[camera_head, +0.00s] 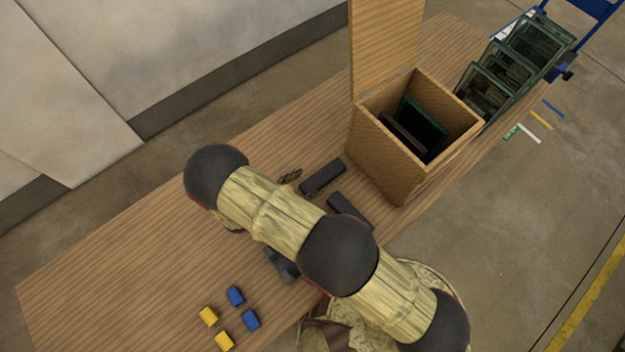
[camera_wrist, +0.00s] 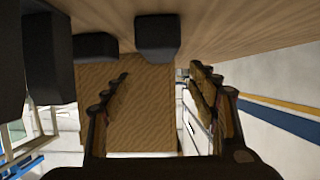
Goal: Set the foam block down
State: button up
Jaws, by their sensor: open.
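Several dark grey foam blocks lie on the wooden table. In the head view one block (camera_head: 322,180) lies near the box, another (camera_head: 349,210) lies just below it, and a third (camera_head: 282,265) is partly hidden by my arm. In the wrist view, one block (camera_wrist: 157,38) rests against the table surface beyond my fingertips, with others (camera_wrist: 95,46) to its left. My gripper (camera_wrist: 160,78) is open, with nothing between its fingers. In the head view only a bit of my gripper (camera_head: 290,177) shows past my arm, left of the nearest block.
An open wooden box (camera_head: 390,160) with dark panels inside stands right of the blocks, lid raised. Glass-like panels (camera_head: 515,65) stand in a rack at the table's far end. Small blue and yellow blocks (camera_head: 230,318) lie at the near end. The table's left part is clear.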

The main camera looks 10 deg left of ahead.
jog(key=shift+s+a+r, duration=0.2)
jog(key=shift+s+a, duration=0.1)
jog(key=shift+s, duration=0.05)
